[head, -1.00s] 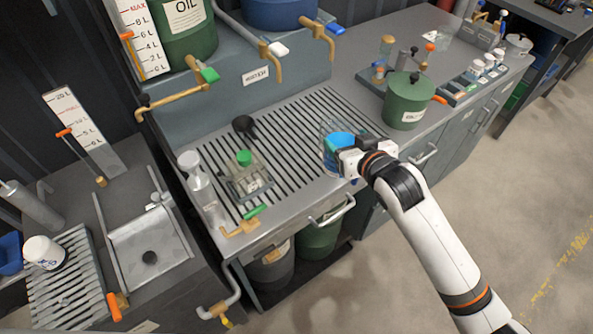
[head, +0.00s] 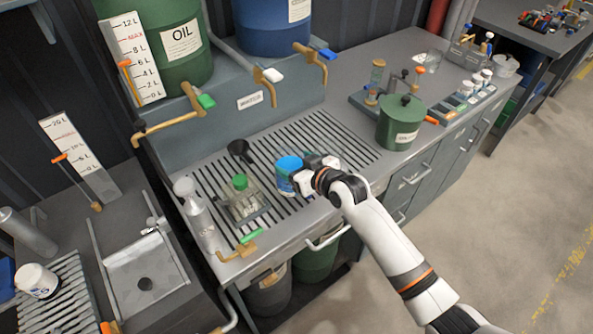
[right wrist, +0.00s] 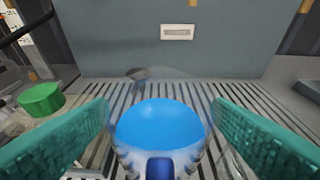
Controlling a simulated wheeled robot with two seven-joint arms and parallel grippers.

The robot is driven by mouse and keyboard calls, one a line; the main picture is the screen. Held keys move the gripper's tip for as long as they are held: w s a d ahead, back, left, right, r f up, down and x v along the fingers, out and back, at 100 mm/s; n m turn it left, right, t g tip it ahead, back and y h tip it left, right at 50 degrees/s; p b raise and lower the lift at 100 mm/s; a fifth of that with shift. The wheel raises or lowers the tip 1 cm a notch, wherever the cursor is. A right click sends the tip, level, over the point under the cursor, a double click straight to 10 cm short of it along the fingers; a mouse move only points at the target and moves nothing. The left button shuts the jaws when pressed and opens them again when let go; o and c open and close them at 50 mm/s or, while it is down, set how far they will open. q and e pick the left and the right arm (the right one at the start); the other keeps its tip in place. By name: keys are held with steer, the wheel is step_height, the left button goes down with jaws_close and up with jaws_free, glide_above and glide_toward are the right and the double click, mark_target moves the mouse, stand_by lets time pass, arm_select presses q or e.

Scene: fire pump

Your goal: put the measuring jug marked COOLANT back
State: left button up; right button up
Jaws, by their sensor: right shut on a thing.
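The measuring jug (head: 287,174) is clear with blue liquid in it. It is over the slatted drain grate (head: 325,128) in the head view; whether it touches the grate I cannot tell. My right gripper (head: 304,180) is shut on the jug from its right side. In the right wrist view the jug (right wrist: 160,125) stands between the two green finger pads, its blue handle toward the camera. The COOLANT marking is not readable. My left gripper is not in view.
A green-capped glass bottle (head: 243,198), a black funnel (head: 240,150) and a grey-white bottle (head: 193,207) are left of the jug. A green lidded pot (head: 400,122) stands to the right. Brass taps hang over the grate's back. The grate's right part is clear.

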steer(key=shift+f, duration=1.35)
steer(key=o, duration=1.4)
steer(key=shift+f, duration=0.25)
steer(key=o, duration=0.4)
steer(key=shift+s+r, duration=0.1)
steer(key=shift+d+r, duration=0.1)
steer(key=b+v, duration=0.1)
steer(key=v, duration=1.1)
